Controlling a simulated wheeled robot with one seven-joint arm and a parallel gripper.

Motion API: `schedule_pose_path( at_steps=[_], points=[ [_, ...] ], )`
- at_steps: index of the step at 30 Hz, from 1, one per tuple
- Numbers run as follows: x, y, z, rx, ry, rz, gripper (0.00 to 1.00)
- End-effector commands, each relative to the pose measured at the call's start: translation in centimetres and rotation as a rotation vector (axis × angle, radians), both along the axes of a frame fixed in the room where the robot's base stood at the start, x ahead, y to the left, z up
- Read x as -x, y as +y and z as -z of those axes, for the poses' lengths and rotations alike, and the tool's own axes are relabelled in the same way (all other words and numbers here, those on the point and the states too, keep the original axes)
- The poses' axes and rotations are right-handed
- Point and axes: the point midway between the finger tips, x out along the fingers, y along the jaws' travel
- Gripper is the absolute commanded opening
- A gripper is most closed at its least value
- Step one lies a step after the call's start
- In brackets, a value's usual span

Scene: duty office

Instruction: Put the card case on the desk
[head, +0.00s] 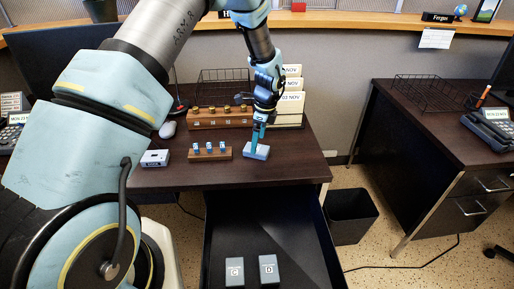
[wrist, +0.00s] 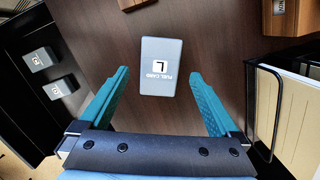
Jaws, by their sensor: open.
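The card case (wrist: 158,82) is a small grey box with a white "L" label and lettering that seems to read "FUEL CARD". It lies flat on the dark brown desk (wrist: 105,25). In the head view the case (head: 257,153) is near the desk's front right edge. My gripper (head: 258,138) points down at it there. In the wrist view my gripper (wrist: 158,75) is open, with a teal finger on each side of the case and a gap at both sides. Nothing is held. In the head view the fingers cover part of the case.
An open black drawer (head: 225,220) below the desk holds two grey boxes marked C (head: 235,271) and D (head: 269,269). A wooden block with blue-topped pieces (head: 210,154) and a white box (head: 155,158) are to the left. A file rack (head: 291,100) stands behind.

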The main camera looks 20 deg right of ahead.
Motion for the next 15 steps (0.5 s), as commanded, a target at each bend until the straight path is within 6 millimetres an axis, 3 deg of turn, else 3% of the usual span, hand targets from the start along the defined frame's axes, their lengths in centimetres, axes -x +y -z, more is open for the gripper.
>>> schedule_pose_path(
  at_steps=[9,15],
  points=[
    [0.5,-0.8,-6.1,0.003,-0.002,0.0,0.98],
    [0.8,-0.9,-8.0,0.001,0.001,-0.001,0.98]
  ],
)
